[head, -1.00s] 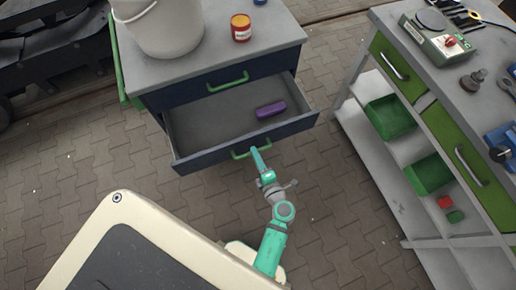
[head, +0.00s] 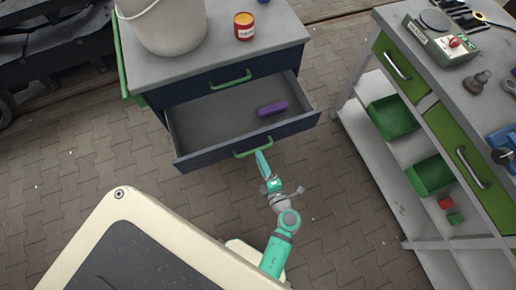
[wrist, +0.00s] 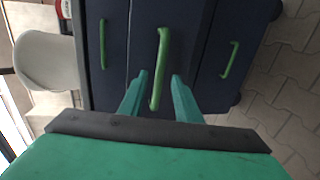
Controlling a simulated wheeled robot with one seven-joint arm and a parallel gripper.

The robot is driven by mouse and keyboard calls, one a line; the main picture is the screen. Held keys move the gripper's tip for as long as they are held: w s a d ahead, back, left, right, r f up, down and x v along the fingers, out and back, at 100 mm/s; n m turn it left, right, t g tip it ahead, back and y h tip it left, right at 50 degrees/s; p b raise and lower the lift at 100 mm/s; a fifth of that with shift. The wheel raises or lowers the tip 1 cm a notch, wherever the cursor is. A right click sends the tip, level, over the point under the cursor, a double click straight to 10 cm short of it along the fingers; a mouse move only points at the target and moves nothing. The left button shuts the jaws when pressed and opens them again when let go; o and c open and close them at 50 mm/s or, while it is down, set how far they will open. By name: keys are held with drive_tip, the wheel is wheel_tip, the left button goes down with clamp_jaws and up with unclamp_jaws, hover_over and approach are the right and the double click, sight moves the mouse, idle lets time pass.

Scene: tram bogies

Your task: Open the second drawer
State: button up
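The second drawer (head: 190,122) of the dark blue cabinet is pulled out, its grey inside showing with a purple item (head: 272,109) in it. Its green handle (head: 253,147) is on the front. My gripper (head: 261,156) is just in front of this handle. In the wrist view, my gripper (wrist: 159,80) is open, with one finger to each side of the second drawer's handle (wrist: 162,50); the fingers do not appear closed on it. The top drawer's handle (head: 229,81) is above, and that drawer is shut. A third drawer's handle (wrist: 230,60) shows in the wrist view.
A white bucket (head: 165,22) and a red-yellow can (head: 244,26) stand on the cabinet top. At the right is a workbench (head: 440,90) with green drawers and green bins (head: 392,117). Paved floor (head: 345,200) is free between them.

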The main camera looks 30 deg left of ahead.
drive_tip(key=v, duration=0.7)
drive_tip(key=shift+d, duration=0.15)
drive_tip(key=shift+s, duration=0.1)
drive_tip(key=s+d+r+m+t+h, duration=0.2)
drive_tip(key=s+d+r+m+h, duration=0.3)
drive_tip(key=m, duration=0.9)
drive_tip(key=s+d+r+m+t+h, duration=0.3)
drive_tip(key=s+d+r+m+h, duration=0.3)
drive_tip(key=s+r+m, duration=0.3)
drive_tip(key=shift+d+r+m+t+h, duration=0.3)
drive_tip(key=shift+r+m+h, duration=0.3)
drive_tip(key=shift+r+m, duration=1.55)
drive_tip(key=shift+f+m, duration=0.55)
drive_tip(key=shift+f, duration=0.05)
